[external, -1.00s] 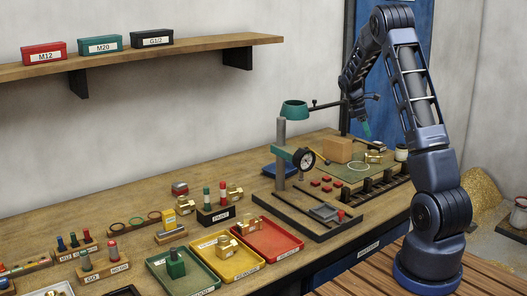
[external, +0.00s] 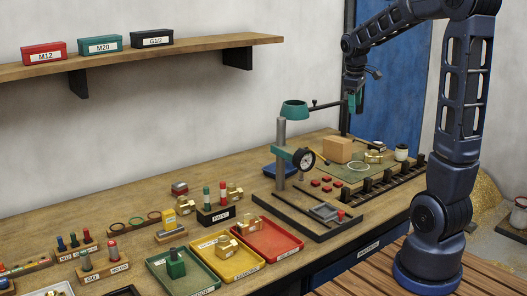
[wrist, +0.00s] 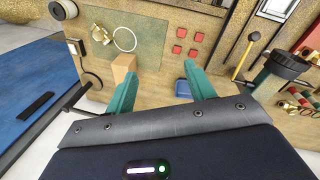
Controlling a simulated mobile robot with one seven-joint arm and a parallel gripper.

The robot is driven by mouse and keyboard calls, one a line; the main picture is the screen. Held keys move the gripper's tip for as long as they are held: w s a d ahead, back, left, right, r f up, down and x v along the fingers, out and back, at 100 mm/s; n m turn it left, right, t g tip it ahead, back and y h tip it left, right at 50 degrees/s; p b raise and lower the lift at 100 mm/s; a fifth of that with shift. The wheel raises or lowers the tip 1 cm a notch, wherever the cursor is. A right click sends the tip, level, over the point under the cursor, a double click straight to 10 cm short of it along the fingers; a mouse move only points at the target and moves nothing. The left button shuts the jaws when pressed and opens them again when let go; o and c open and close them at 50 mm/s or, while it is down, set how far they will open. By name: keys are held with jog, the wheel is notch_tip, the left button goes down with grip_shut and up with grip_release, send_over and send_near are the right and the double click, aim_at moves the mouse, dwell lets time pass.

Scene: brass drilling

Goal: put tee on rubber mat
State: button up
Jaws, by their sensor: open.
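A brass fitting that looks like the tee (external: 375,156) lies on the green rubber mat (external: 345,177) at the back right of the bench. It also shows in the wrist view (wrist: 100,34), upper left, beside a pale ring. My gripper (external: 352,103) is raised above the back of the bench, clear of the mat and the fitting. In the wrist view its teal fingers (wrist: 160,80) are spread wide with nothing between them. Other brass fittings stand further left, by the trays; at this size I cannot tell their exact shapes.
A cardboard-coloured block (external: 338,149) and a white pot (external: 401,152) stand near the mat. A post with a teal arm (external: 294,110) and a dial gauge (external: 304,158) rises left of it. Red blocks (wrist: 188,42), a blue tray (wrist: 183,88) and a dark slotted rack (external: 385,184) are close by.

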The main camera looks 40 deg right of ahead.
jog(key=s+a+m+t+y, duration=0.1)
jog(key=s+a+m+t, duration=0.1)
jog(key=s+a, duration=0.6)
jog(key=s+a+r+m+t, duration=0.1)
jog(key=s+a+m, duration=0.1)
jog(key=s+a, duration=0.7)
jog(key=s, duration=0.6)
jog(key=shift+a+r+m+t+y, duration=0.2)
jog(key=shift+m+t+y, duration=0.1)
jog(key=shift+t+y, duration=0.1)
